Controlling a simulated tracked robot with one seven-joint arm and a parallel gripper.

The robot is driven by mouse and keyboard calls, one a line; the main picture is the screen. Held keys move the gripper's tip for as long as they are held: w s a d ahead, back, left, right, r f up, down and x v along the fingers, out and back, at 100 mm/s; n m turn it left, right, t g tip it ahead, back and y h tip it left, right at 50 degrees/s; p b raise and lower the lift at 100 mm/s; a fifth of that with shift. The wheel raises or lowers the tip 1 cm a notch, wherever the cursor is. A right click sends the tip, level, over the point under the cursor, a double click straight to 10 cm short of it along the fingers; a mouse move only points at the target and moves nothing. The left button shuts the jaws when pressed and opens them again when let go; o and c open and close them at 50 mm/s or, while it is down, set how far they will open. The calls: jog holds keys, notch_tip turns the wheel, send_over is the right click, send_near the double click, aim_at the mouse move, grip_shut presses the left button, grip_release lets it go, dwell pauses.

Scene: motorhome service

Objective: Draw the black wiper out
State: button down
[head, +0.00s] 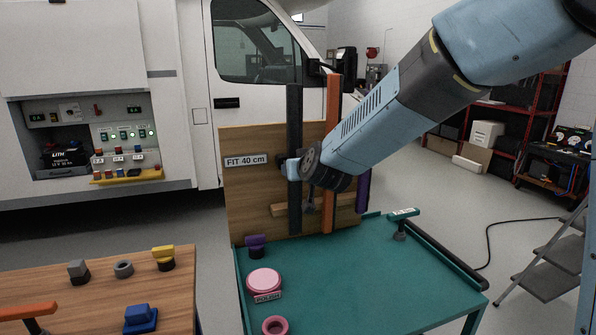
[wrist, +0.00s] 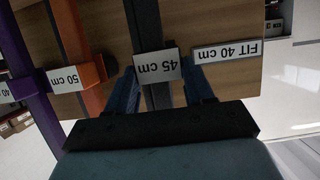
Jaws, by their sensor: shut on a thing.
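The black wiper (head: 294,115) stands upright in front of a wooden board (head: 245,195). In the wrist view, which is upside down, the black wiper (wrist: 145,22) carries a "45 cm" label and lies between my two blue fingers. My gripper (head: 298,169) is shut on it around mid-height; the fingers also show in the wrist view (wrist: 161,88). My arm comes in from the upper right and hides part of the board. Whether the wiper's lower end is free of its holder cannot be told.
An orange wiper (head: 332,100), labelled 50 cm in the wrist view, and a purple wiper (head: 363,190) stand close on the right. The board has a "FIT 40 cm" sign (head: 246,160).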

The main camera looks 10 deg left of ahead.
jog(key=shift+w+a, duration=0.3)
jog(key=shift+w, duration=0.15)
jog(key=shift+c, duration=1.7)
grip_release()
